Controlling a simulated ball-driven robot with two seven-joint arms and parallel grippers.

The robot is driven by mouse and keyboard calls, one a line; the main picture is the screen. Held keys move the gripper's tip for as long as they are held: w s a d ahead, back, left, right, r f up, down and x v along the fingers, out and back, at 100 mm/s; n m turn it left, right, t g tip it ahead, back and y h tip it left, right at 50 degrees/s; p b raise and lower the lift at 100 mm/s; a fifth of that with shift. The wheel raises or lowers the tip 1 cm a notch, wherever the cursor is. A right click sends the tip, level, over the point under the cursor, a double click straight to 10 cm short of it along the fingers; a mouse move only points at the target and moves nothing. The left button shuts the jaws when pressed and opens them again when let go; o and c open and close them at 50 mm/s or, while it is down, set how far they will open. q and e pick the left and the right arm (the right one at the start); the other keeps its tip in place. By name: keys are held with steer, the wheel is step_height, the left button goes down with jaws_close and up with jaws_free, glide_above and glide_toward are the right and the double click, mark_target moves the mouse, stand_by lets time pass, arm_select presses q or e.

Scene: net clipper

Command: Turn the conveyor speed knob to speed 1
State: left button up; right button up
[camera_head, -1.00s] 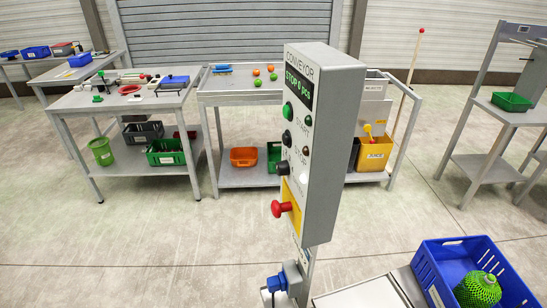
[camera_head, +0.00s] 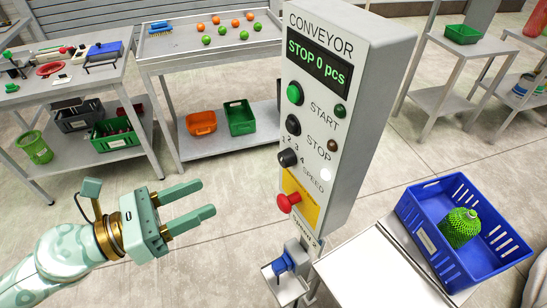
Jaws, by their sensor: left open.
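The grey conveyor control box (camera_head: 345,110) stands upright in the middle of the head view, its display reading "STOP 0 pcs". The black speed knob (camera_head: 288,158) sits on its front below the stop button, with the numbers 1 to 4 around it and the label SPEED beside it. I cannot tell for sure which number the knob points at. My left gripper (camera_head: 208,198) is open and empty, to the left of the box and lower than the knob, its fingers pointing right, apart from the box. My right gripper is not in view.
A green start button (camera_head: 295,94), a black stop button (camera_head: 293,125) and a red emergency button (camera_head: 289,202) are close to the knob. A blue crate (camera_head: 414,205) with a green netted item (camera_head: 461,227) stands at the right.

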arm_select(q)
steer(key=p, duration=0.5)
glide_toward(281, 162)
steer(key=r, duration=0.1)
steer(key=x, duration=0.3)
steer(key=p+x, duration=0.1)
steer(key=x, duration=0.1)
steer(key=f+p+x, duration=0.1)
steer(key=x, duration=0.2)
steer(key=shift+w+d, duration=0.2)
steer(key=c, duration=1)
